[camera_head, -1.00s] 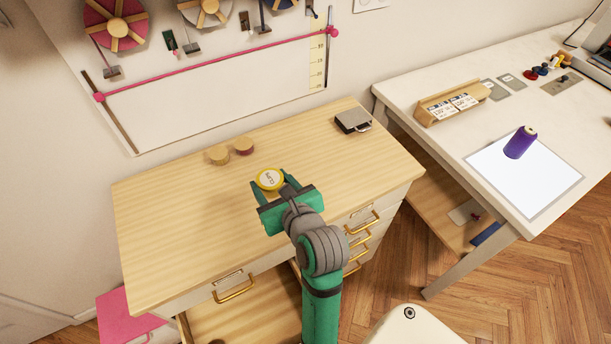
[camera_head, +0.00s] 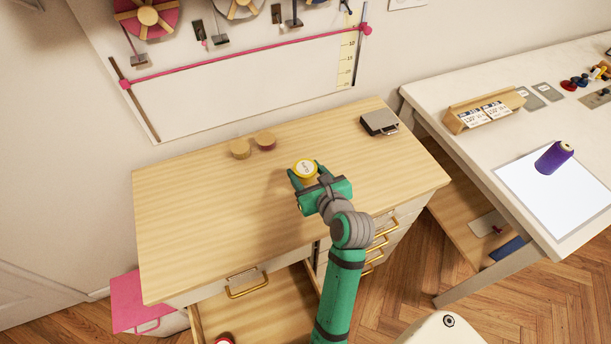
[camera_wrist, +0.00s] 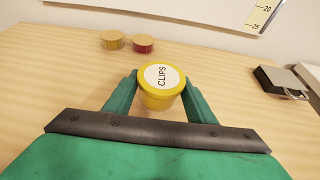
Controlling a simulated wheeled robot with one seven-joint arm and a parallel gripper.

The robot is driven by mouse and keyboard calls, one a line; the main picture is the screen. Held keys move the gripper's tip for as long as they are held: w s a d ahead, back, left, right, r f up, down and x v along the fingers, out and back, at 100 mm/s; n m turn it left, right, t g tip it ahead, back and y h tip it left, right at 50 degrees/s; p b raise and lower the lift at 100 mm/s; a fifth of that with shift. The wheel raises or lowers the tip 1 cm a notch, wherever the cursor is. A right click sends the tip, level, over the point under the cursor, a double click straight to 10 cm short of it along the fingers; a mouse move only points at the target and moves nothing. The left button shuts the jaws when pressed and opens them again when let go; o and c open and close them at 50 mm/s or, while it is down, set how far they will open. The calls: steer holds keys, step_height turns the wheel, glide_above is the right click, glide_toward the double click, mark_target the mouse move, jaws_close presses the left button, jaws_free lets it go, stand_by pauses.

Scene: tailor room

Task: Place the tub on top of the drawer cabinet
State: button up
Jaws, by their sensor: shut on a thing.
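The tub (camera_head: 305,169) is yellow with a white lid label, which reads CLIPS in the wrist view (camera_wrist: 161,88). My gripper (camera_head: 306,176) is shut on it, with one green finger on each side. The tub is upright over the wooden top of the drawer cabinet (camera_head: 200,215). In the wrist view its base appears at or very close to the surface; I cannot tell whether it touches. The gripper hides part of its near side in the head view.
Two small round containers (camera_head: 239,149) (camera_head: 265,141) stand at the back of the cabinet top. A dark and silver box (camera_head: 379,123) is at its back right. A lower drawer (camera_head: 255,315) stands open. The top's left side is clear. A white table (camera_head: 470,150) stands at right.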

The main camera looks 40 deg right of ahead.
mark_target(312, 182)
steer(key=f, duration=0.3)
steer(key=shift+d, duration=0.4)
steer(key=shift+f, duration=0.3)
steer(key=shift+f, duration=0.1)
steer(key=o, duration=1)
steer(key=shift+s+d, duration=0.1)
steer(key=shift+o, duration=0.2)
